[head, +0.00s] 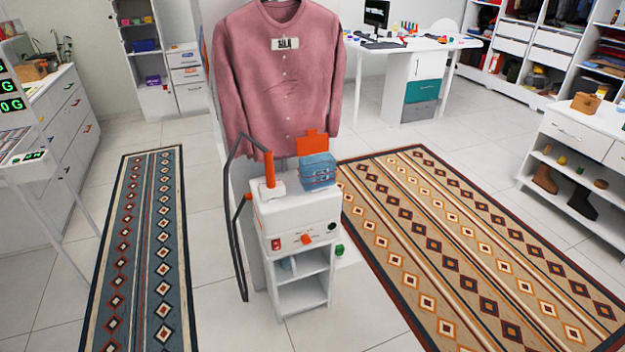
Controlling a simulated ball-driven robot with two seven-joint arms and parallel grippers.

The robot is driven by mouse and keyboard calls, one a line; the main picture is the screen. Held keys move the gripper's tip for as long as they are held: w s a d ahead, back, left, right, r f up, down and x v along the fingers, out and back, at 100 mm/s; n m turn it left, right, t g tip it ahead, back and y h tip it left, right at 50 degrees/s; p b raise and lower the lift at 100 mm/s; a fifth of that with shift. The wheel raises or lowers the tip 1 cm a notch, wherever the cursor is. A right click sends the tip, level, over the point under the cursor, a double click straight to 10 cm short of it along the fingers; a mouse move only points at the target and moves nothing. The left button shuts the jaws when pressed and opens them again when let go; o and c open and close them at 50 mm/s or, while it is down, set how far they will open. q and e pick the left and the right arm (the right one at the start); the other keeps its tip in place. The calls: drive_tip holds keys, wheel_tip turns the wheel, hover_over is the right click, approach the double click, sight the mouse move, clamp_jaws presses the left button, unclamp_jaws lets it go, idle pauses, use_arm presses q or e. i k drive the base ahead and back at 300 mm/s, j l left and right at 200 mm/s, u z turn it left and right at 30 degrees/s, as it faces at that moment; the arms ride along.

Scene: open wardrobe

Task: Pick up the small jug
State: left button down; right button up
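I cannot clearly make out a small jug in the head view. A small pale blue object (288,263) sits inside the upper open shelf of the white stand, partly in shadow, and I cannot tell whether it is a jug. Neither of my grippers shows in this view.
A dark hose (232,215) loops at left. Blue (140,250) and tan (470,255) rugs flank it.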

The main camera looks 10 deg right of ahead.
sight(290, 263)
drive_tip(key=i+j+z, duration=0.15)
drive_tip(key=i+z, duration=0.15)
drive_tip(key=i, duration=0.15)
drive_tip(key=i+j+z, duration=0.2)
drive_tip(key=i+z, duration=0.15)
drive_tip(key=i+j, duration=0.05)
drive_tip(key=i, duration=0.05)
